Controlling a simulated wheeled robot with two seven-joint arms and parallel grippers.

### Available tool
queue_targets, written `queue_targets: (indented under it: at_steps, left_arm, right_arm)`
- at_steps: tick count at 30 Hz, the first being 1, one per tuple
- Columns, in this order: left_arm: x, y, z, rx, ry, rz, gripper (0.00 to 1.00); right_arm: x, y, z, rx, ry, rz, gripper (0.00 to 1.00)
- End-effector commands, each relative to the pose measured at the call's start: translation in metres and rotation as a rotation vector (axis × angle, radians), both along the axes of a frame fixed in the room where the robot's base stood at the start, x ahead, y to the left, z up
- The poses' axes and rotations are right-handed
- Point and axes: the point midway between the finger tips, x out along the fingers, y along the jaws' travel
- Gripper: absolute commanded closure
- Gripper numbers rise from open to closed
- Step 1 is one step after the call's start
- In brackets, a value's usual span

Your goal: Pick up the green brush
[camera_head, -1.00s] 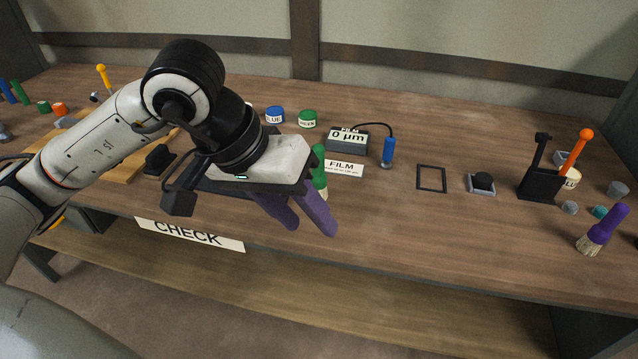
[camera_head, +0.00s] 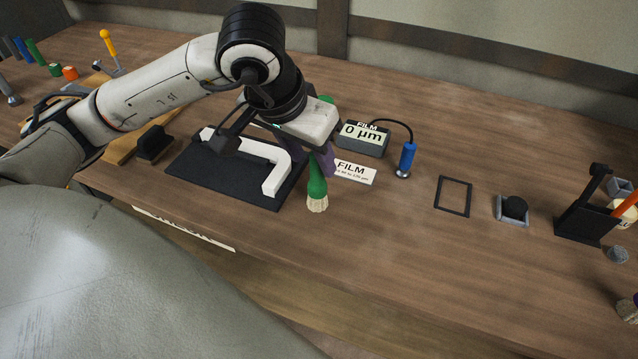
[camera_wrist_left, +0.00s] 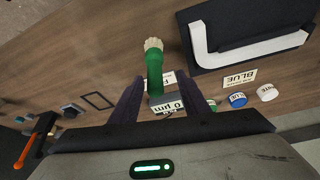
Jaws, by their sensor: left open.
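The green brush (camera_head: 317,185) stands upright on the table, pale bristles down, just right of a dark mat. In the left wrist view the brush (camera_wrist_left: 154,68) lies between two purple fingers, closer to the left one. My left gripper (camera_head: 315,163) is open at the brush's handle, with a gap on each side of it in the wrist view (camera_wrist_left: 165,88). The wrist hides part of the handle in the head view. My right gripper is not in view.
A white bracket-like frame (camera_head: 275,178) lies on the dark mat (camera_head: 192,182). Behind the brush are a FILM label (camera_head: 354,172), a gauge reading 0 µm (camera_head: 362,139) and its blue probe (camera_head: 406,160).

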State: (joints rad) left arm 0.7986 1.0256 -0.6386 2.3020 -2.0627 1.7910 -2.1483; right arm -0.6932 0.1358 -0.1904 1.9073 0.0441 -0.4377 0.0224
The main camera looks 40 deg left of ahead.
Motion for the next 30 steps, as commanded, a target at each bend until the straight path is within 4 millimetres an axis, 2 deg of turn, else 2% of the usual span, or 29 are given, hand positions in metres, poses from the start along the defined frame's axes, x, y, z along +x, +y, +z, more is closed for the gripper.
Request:
queue_targets:
  at_steps: [5, 12, 21, 23, 29, 30]
  left_arm:
    - [0.005, -0.004, -0.014, -0.001, 0.004, 0.000, 0.58]
    - [0.018, -0.007, -0.046, -0.001, 0.002, 0.001, 0.58]
    - [0.021, -0.007, -0.051, 0.001, -0.001, 0.000, 0.58]
    - [0.021, -0.007, -0.051, 0.001, -0.001, 0.000, 0.67]
    - [0.021, -0.007, -0.051, 0.000, -0.001, 0.000, 1.00]
    - [0.021, -0.007, -0.051, 0.000, -0.001, 0.000, 1.00]
  right_arm:
    - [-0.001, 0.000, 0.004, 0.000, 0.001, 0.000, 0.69]
    - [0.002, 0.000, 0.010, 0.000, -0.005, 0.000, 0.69]
    - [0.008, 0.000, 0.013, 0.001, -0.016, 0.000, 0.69]
    - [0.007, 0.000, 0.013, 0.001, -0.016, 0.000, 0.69]
    - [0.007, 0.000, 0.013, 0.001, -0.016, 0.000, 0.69]
    - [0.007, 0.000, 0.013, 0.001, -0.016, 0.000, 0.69]
